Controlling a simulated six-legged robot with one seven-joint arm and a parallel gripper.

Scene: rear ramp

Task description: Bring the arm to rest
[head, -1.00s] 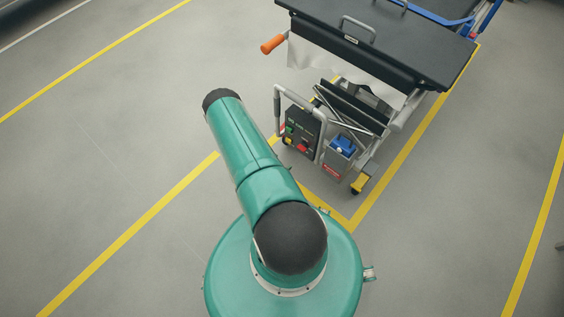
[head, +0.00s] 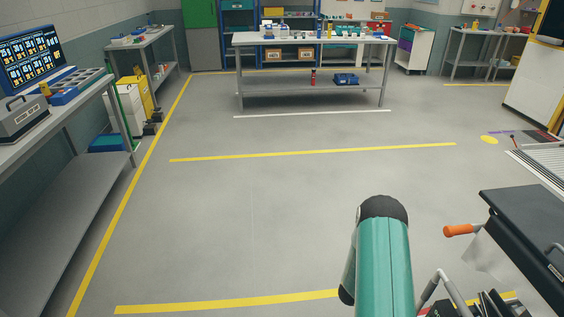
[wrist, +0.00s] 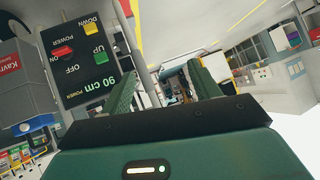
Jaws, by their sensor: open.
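My arm (head: 384,262), teal with a dark rounded joint cap, rises at the bottom right of the head view. My gripper is outside the head view. In the wrist view my gripper (wrist: 166,78) has two green fingers standing apart behind a dark palm bar, with nothing between them. A black control box (wrist: 88,62) marked "90 cm", with UP, DOWN and POWER buttons, is close to the left finger in that view. I cannot tell whether they touch.
A black-topped cart (head: 530,225) with an orange handle (head: 462,230) stands close to my arm's right. A long bench (head: 60,112) lines the left side. A workbench (head: 310,40) stands at the back. The floor (head: 255,215) between yellow lines is open.

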